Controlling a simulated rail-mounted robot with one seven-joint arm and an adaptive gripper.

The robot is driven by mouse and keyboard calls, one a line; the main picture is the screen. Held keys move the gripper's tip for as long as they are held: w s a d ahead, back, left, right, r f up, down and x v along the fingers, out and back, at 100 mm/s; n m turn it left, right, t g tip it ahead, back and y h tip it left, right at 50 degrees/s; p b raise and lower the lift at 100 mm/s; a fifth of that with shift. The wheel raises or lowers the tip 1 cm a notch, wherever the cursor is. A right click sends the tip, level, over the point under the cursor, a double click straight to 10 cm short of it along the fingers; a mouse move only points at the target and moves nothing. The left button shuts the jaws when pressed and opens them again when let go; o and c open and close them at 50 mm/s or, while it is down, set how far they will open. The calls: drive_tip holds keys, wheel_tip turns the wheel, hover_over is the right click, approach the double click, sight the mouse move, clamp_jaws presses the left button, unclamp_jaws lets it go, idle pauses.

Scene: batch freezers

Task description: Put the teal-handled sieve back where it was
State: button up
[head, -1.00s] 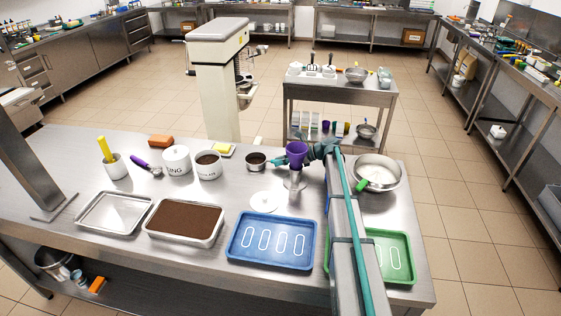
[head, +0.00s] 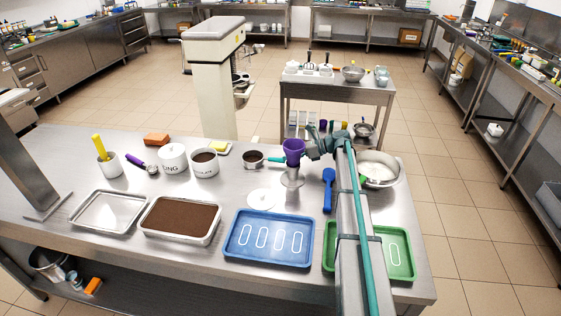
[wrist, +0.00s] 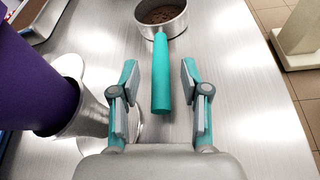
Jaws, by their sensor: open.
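The teal-handled sieve (head: 252,158) is a small round metal cup with brown powder in view inside it. It rests on the steel table, left of the purple funnel (head: 293,149). In the wrist view the sieve cup (wrist: 161,27) is at the top and its teal handle (wrist: 161,75) points toward me. My gripper (wrist: 158,86) is open, with a finger on each side of the handle's near end and a gap on both sides.
The purple funnel, in a metal stand, is close on the gripper's left in the wrist view (wrist: 35,80). A white lid (head: 262,199), blue tray (head: 232,250), blue scoop (head: 328,190), metal bowl (head: 397,171) and white pots (head: 173,160) stand around.

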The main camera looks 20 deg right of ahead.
drive_tip(key=b+v, duration=0.1)
drive_tip(key=v, duration=0.5)
drive_tip(key=shift+s+d+r+b, duration=0.1)
drive_tip(key=shift+s+d+b, duration=0.05)
drive_tip(key=shift+d+b, duration=0.2)
